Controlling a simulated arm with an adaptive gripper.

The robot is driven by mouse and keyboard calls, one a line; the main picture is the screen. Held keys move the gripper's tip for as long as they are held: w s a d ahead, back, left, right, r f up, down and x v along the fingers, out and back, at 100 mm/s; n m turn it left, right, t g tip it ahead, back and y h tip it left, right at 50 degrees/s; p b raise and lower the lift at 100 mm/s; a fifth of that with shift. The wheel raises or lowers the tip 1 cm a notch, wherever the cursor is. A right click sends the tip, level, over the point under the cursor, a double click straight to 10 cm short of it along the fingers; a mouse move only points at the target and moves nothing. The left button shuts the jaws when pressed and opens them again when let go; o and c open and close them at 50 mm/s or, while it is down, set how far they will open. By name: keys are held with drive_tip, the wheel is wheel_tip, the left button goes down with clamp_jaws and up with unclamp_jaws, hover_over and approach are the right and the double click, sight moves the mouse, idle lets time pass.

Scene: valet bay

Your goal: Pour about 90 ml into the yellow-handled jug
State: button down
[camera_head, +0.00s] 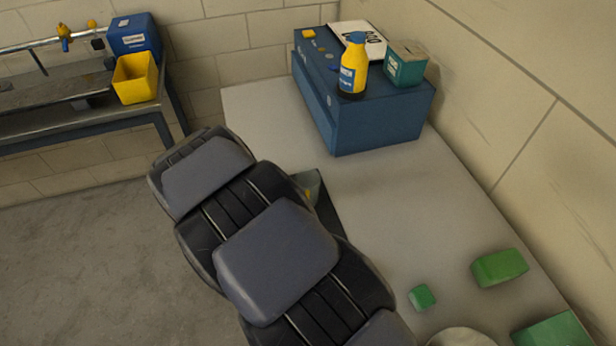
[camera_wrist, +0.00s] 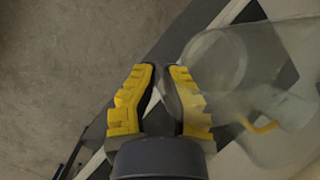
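In the wrist view, clear glass-like vessel shapes (camera_wrist: 286,48) fill the right side. A yellow-orange bar (camera_wrist: 258,127), perhaps the jug's handle, shows among them. I cannot tell how many vessels there are. My gripper (camera_wrist: 161,72) has yellow-and-black fingers close together with a narrow gap; its right finger overlaps the edge of the clear shapes. Whether something thin is held between the fingers is unclear. In the head view my arm hides the gripper; only a small greenish clear piece (camera_head: 310,184) with a yellow spot shows beside it. No liquid level is readable.
On the pale bench (camera_head: 400,215), a blue case (camera_head: 385,120) carries a yellow bottle (camera_head: 353,70), a teal box (camera_head: 405,64) and a sign (camera_head: 357,38). Green blocks (camera_head: 499,268) lie at front right. A yellow bin (camera_head: 135,78) stands on the left table.

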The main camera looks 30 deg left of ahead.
drive_tip(key=shift+s+a+f+m+t, duration=0.15)
drive_tip(key=shift+s+f+m+t, duration=0.1)
drive_tip(key=shift+s+m, duration=0.35)
drive_tip(key=shift+s+a+f+m+t, duration=0.15)
drive_tip(key=shift+s+f+m+t, duration=0.15)
drive_tip(key=shift+m, duration=0.4)
drive_tip(key=shift+s+h, duration=0.15)
drive_tip(key=shift+h, duration=0.15)
drive_tip(key=shift+s+d+t, duration=0.15)
drive_tip(key=shift+d+t, duration=0.1)
drive_tip(key=shift+t, duration=0.2)
